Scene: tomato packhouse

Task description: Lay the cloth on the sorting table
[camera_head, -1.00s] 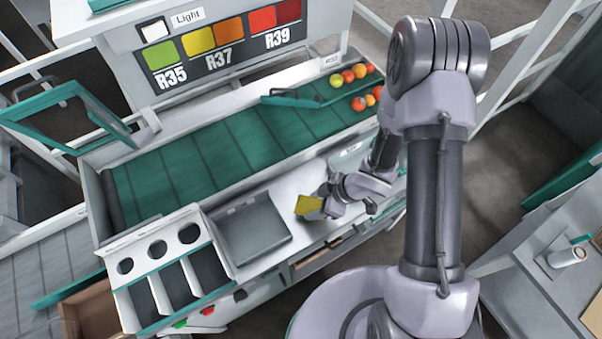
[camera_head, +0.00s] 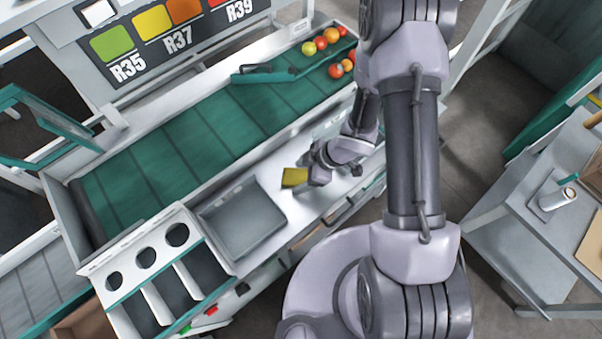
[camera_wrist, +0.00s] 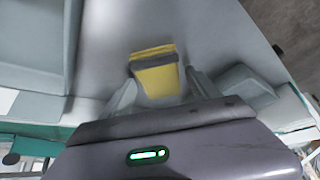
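The yellow cloth (camera_head: 294,178) is a small folded piece at the fingertips of my gripper (camera_head: 309,175), over the pale sorting table top (camera_head: 272,170). In the wrist view the cloth (camera_wrist: 156,76), yellow with a darker band across it, sits between the two grey fingers (camera_wrist: 162,80), which come up close against its sides. My gripper appears shut on it. The cloth is at or just above the table surface; I cannot tell whether its underside touches.
A grey tray (camera_head: 205,207) lies left of the cloth, with a white three-hole sorting box (camera_head: 120,262) beyond it. The green conveyor (camera_head: 165,155) runs behind. Tomatoes (camera_head: 321,43) sit at its far end. A side table (camera_head: 525,215) holding a roll (camera_head: 553,199) is at the right.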

